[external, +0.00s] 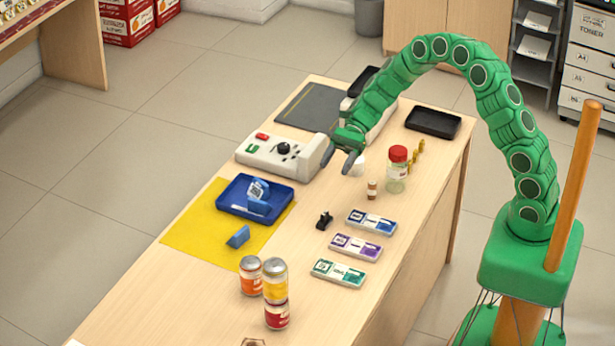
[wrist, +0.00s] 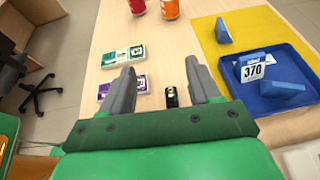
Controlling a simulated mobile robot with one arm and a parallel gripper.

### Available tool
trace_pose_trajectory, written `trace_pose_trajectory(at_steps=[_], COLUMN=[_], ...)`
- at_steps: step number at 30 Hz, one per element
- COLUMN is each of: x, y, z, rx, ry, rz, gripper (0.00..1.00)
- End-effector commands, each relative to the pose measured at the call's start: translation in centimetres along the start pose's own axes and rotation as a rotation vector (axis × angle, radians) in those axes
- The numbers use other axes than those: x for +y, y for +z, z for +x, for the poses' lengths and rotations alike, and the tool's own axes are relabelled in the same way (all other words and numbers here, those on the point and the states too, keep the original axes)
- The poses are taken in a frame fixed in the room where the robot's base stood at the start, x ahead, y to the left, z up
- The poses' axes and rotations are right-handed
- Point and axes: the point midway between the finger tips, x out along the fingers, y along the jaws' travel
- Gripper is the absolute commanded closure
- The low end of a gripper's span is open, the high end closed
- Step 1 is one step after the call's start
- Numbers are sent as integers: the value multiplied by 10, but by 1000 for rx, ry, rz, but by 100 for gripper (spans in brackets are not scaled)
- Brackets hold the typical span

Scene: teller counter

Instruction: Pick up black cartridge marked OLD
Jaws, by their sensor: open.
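A small black object (external: 323,220), likely the cartridge, lies on the counter left of the blue-labelled pack. Any OLD marking is too small to read. In the wrist view the black object (wrist: 171,97) shows between the fingers, nearer the right finger, with a pale patch on it. My gripper (external: 338,160) is open and empty, above the counter beside the grey-white machine, farther back than the black object. In the wrist view both fingers of my gripper (wrist: 161,75) are spread wide and touch nothing.
White packs with blue (external: 371,221), purple (external: 355,246) and green (external: 338,272) labels lie right of the black object. A blue tray (external: 228,206) sits on a yellow mat (external: 190,238). Cans (external: 250,277), a red-lidded jar (external: 397,170) and a small bottle (external: 372,189) stand nearby.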

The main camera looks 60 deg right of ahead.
Motion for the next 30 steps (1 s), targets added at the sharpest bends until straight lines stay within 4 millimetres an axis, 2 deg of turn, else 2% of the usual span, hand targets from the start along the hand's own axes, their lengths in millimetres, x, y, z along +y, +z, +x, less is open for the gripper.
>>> trace_pose_trajectory(at_steps=[11, 15, 21, 25, 30], x=[0, 1, 1, 1, 0], y=[-52, -84, -119, -128, -130], z=[22, 35, 50, 54, 63], rx=[-1, 0, 0, 0, 0], ry=[2, 4, 3, 2, 2], rz=[2, 6, 4, 1, -1], gripper=[38, 38, 38, 38, 38])
